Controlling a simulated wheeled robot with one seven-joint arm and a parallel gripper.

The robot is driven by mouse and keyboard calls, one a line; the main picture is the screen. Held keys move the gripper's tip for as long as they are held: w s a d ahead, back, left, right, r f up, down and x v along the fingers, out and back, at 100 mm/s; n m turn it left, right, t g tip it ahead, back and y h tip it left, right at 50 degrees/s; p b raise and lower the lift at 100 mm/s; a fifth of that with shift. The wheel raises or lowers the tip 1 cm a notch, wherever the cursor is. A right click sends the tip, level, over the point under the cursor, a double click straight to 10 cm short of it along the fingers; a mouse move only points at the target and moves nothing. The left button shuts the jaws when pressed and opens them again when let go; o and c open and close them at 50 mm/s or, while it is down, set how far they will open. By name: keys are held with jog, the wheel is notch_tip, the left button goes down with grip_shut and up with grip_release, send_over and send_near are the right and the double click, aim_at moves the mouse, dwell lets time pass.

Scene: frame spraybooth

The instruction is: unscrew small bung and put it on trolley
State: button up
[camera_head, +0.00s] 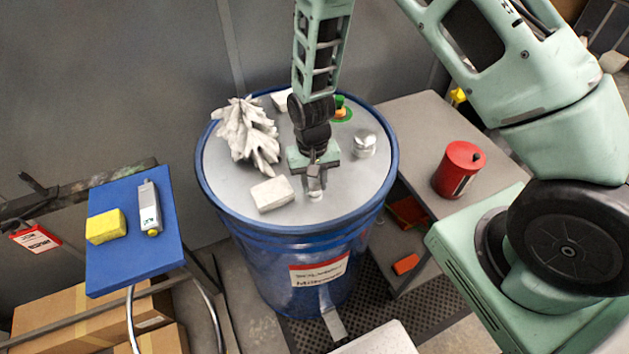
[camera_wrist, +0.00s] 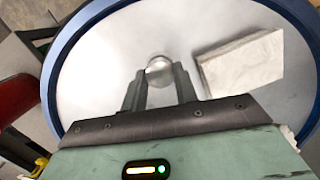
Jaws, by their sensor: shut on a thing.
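The small bung (camera_head: 316,195) is a pale metallic round piece near the front edge of the grey drum lid (camera_head: 225,180). It also shows in the wrist view (camera_wrist: 159,70), between my fingertips. My gripper (camera_head: 316,182) points down over the lid and is shut on the small bung. The fingers partly hide it, and I cannot tell whether it is still in its hole. A blue-topped stand (camera_head: 128,265) on tubular legs is at the left. A grey table (camera_head: 420,115) with a lower shelf stands at the right; I cannot tell for sure which is the trolley.
On the lid are a crumpled pale cloth (camera_head: 245,132), a white block (camera_head: 272,194) beside my gripper, and a larger silvery cap (camera_head: 364,143). The blue top holds a yellow sponge (camera_head: 106,227) and grey device (camera_head: 150,208). A red can (camera_head: 459,169) stands on the grey table.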

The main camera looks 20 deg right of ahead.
jog(key=n, duration=0.4)
jog(key=shift+a+n, duration=0.1)
jog(key=shift+n, duration=0.2)
jog(key=o, duration=0.6)
jog(key=shift+o, duration=0.2)
